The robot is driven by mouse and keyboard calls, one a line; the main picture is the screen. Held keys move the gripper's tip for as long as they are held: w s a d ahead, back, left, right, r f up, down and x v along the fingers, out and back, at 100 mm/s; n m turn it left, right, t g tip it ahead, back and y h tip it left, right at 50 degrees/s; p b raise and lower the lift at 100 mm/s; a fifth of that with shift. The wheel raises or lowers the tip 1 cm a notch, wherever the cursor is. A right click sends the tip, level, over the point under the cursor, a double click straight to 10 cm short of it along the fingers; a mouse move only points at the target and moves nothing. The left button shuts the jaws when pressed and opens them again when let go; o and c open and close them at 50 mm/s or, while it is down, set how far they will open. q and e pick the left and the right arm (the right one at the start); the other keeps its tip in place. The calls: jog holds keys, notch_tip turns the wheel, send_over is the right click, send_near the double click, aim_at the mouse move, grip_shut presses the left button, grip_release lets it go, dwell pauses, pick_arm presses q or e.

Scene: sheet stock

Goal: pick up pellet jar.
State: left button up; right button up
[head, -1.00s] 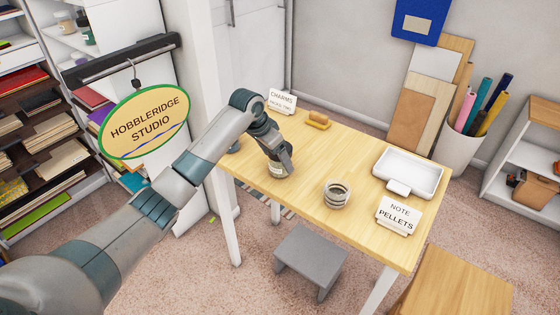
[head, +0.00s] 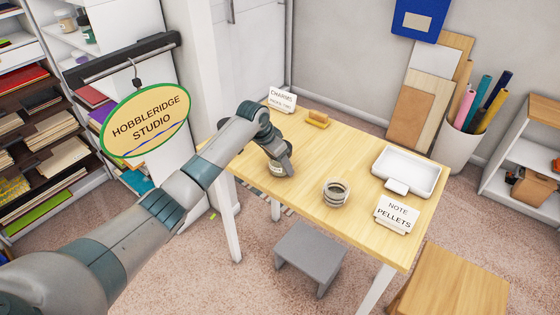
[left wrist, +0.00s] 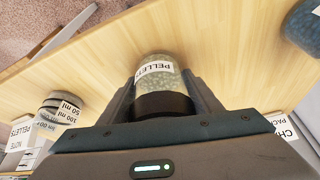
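The pellet jar (left wrist: 155,78) is a clear jar of pale pellets with a dark lid and a PELLETS label. In the left wrist view it sits between the two fingers of my left gripper (left wrist: 160,90), which press against its sides with no gap that I can see. In the head view my left gripper (head: 284,160) is over the jar (head: 276,169) near the left part of the wooden table (head: 310,150), and covers much of it. I cannot tell whether the jar's base touches the table. My right gripper is in neither view.
Ringed clear containers with ml labels (head: 336,193) stand to the right of the jar. A white tray (head: 432,170), a NOTE PELLETS sign (head: 398,214), a charms sign (head: 282,99) and a wooden block (head: 318,119) also stand there. A blue-filled jar (left wrist: 304,25) is close by.

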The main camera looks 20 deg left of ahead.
pick_arm(q)
jog(key=c, duration=0.4)
jog(key=shift+o, duration=0.2)
jog(key=shift+r, duration=0.1)
jog(key=shift+r+b, duration=0.3)
jog(key=shift+r, duration=0.1)
jog(key=r+b, duration=0.1)
jog(key=r, duration=0.2)
jog(key=shift+d+r, duration=0.15)
jog(key=shift+d, duration=0.05)
jog(key=s+d+r+b, duration=0.1)
jog(key=s+d+r, duration=0.1)
jog(key=d, duration=0.1)
jog(key=s+d+r+b, duration=0.1)
jog(key=s+d+r, duration=0.1)
jog(key=d, duration=0.1)
jog(key=s+d+r+b, duration=0.1)
jog(key=s+d+r, duration=0.1)
jog(key=d, duration=0.1)
jog(key=shift+s+d+r, duration=0.1)
jog(key=shift+s+r, duration=0.2)
jog(key=shift+r, duration=0.1)
jog(key=shift+r, duration=0.1)
